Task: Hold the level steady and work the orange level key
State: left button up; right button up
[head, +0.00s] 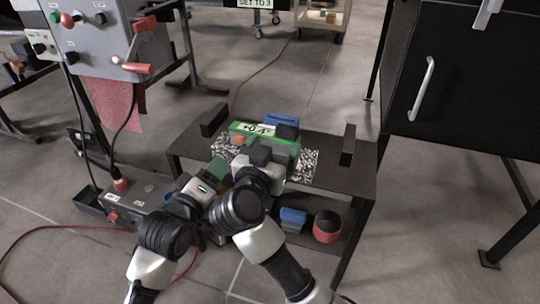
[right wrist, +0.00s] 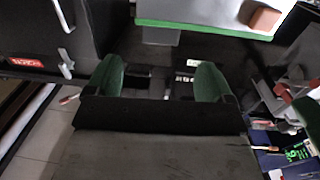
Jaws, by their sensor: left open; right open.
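The level (head: 284,147) is a green-topped block on the speckled mat (head: 308,163) of the low dark table. It carries a pale green readout (head: 252,129) with dark characters. The small orange key (head: 238,140) sits at its left front; in the right wrist view the orange key (right wrist: 265,18) shows at the top right, beside the green edge (right wrist: 200,27). My left gripper (head: 218,168) is open just in front of the level's left part. My right gripper (head: 264,152) is open over the front middle and hides part of it. Its green fingertips (right wrist: 158,80) are apart with nothing gripped; contact is unclear.
Dark upright blocks stand at the table's left (head: 214,120) and right (head: 348,145) ends. A blue item (head: 282,119) is behind the level. A lower shelf holds a blue block (head: 293,218) and a red-rimmed cup (head: 327,227). A grey control box (head: 108,40) stands left, a black cabinet (head: 470,85) right.

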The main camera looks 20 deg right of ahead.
aim_at(285, 133)
jog(key=x, duration=0.8)
jog(key=shift+d, duration=0.1)
jog(key=c, duration=1.1)
jog(key=shift+c, duration=0.2)
pick_arm(q)
jog(key=shift+r, duration=0.15)
pick_arm(e)
jog(key=shift+f, duration=0.2)
pick_arm(q)
grip_shut()
pick_arm(e)
jog(key=shift+f, duration=0.1)
dwell(1.5)
